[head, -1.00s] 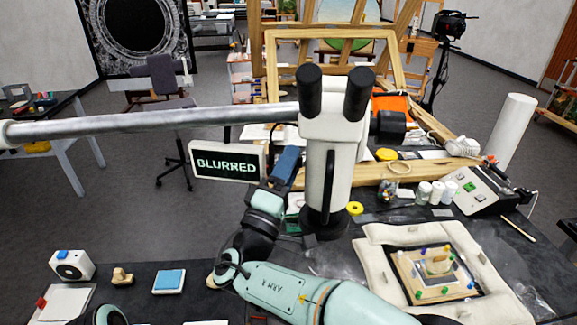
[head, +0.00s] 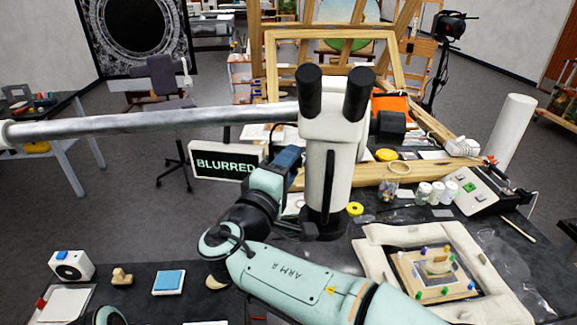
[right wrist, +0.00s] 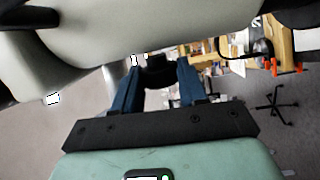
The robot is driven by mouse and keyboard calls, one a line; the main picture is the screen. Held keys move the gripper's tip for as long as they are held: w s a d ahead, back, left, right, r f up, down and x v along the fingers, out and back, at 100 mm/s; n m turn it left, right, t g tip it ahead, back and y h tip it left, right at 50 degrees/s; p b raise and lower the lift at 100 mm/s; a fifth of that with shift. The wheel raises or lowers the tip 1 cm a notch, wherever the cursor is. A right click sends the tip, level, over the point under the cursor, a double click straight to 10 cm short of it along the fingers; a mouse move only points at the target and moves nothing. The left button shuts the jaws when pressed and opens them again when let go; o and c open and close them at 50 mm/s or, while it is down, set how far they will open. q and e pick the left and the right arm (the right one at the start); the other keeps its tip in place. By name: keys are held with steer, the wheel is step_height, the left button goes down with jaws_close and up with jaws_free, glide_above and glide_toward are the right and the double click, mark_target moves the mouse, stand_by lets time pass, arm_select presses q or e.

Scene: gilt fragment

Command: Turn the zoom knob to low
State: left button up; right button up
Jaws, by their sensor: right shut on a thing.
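The white stereo microscope (head: 325,165) with black eyepieces stands upright on the dark bench. My right gripper (head: 291,157) is at the left side of its body. In the right wrist view, the blue fingers of my right gripper (right wrist: 159,68) are on either side of a small black knob (right wrist: 158,74), which projects from the microscope's pale body. The gripper is shut on this knob. In the head view my gripper and wrist hide the knob, and no setting mark on it can be read. My left gripper is out of view; only a bit of that arm shows at bottom left.
A sign reading BLURRED (head: 226,161) stands left of the microscope, close behind my right wrist. A metal boom (head: 160,122) crosses to the microscope head. A padded frame holding a fragment (head: 437,262) lies at right. Small bottles (head: 438,192) stand behind it.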

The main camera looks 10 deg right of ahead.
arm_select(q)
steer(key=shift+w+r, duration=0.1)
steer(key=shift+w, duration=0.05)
arm_select(e)
steer(key=shift+r+n+g+y, duration=0.1)
steer(key=shift+n+g+y, duration=0.2)
steer(key=shift+g+y, duration=0.5)
steer(key=shift+g, duration=0.3)
steer(key=o, duration=1)
steer(key=shift+o, duration=0.2)
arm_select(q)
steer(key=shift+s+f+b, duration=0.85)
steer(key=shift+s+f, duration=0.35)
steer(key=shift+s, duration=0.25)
arm_select(e)
steer(key=v, duration=1.3)
steer(key=shift+a, duration=0.25)
steer(key=shift+s, duration=0.1)
